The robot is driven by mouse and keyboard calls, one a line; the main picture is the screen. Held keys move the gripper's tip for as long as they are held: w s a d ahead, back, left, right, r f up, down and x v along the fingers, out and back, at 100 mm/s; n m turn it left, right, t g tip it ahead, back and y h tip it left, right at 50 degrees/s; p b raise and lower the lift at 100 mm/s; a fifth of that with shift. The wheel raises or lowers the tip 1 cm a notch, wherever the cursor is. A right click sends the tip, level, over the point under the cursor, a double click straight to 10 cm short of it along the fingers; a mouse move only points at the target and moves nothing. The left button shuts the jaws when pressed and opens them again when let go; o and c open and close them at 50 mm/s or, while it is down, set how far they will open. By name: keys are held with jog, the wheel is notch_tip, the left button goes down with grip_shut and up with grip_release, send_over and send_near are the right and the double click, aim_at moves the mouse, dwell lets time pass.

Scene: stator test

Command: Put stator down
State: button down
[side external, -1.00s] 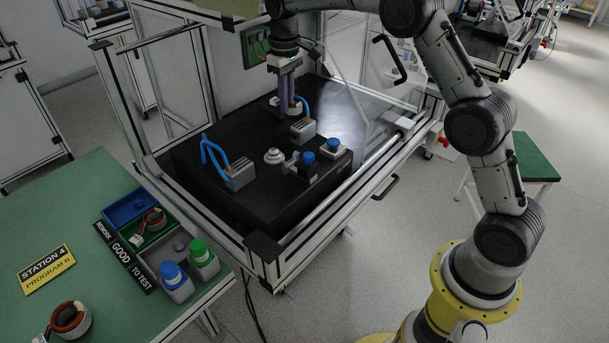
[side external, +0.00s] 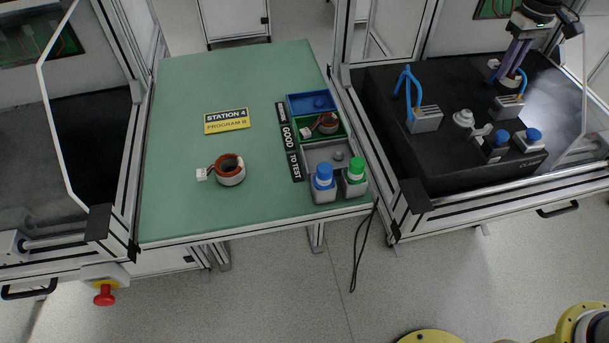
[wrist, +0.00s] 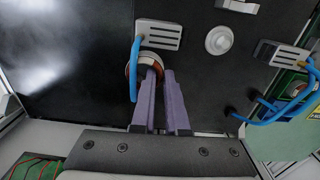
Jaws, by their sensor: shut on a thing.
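My gripper (side external: 508,76) points down at the back of the black test bench (side external: 405,150), its purple fingers shut on a stator. In the wrist view the fingertips (wrist: 161,73) meet at the ring of this stator (wrist: 146,60), which is copper and grey. It sits close beside a grey connector block (wrist: 160,35) with a blue hose. Whether the stator touches the bench is hard to tell. Another stator (side external: 230,171) with a white plug lies on the green table (side external: 180,150). One more stator (side external: 327,123) lies in the green bin (side external: 305,131).
On the bench stand another hosed block (side external: 425,119), a round grey post (side external: 463,118) and blue push-buttons (side external: 533,134). A blue bin (side external: 311,102) and blue- and green-capped bottles (side external: 355,170) stand at the table's right edge. The bench's front left area is clear.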

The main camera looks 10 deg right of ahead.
jog(key=s+a+n, duration=0.1)
jog(key=a+n, duration=0.3)
jog(key=a, duration=0.3)
jog(key=s+a+n, duration=0.2)
jog(key=a+n, duration=0.2)
jog(key=a, duration=0.4)
jog(key=s+a+n, duration=0.2)
jog(key=a+n, duration=0.2)
jog(key=a, duration=0.4)
jog(key=shift+s+a+r+n, duration=0.1)
jog(key=shift+s+r+n, duration=0.05)
jog(key=shift+r+n, duration=0.2)
jog(key=s+a+n, duration=1.4)
jog(key=s+a, duration=0.1)
jog(key=a, duration=0.3)
jog(key=w+a+f, duration=0.2)
jog(key=a, duration=0.1)
jog(key=w+a+f, duration=0.6)
jog(key=shift+a+f, duration=0.15)
jog(key=shift+a, duration=0.1)
jog(key=shift+w+a+f, duration=0.4)
jog(key=shift+a+f, duration=0.1)
jog(key=shift+f, duration=1.7)
jog(key=shift+f, duration=0.15)
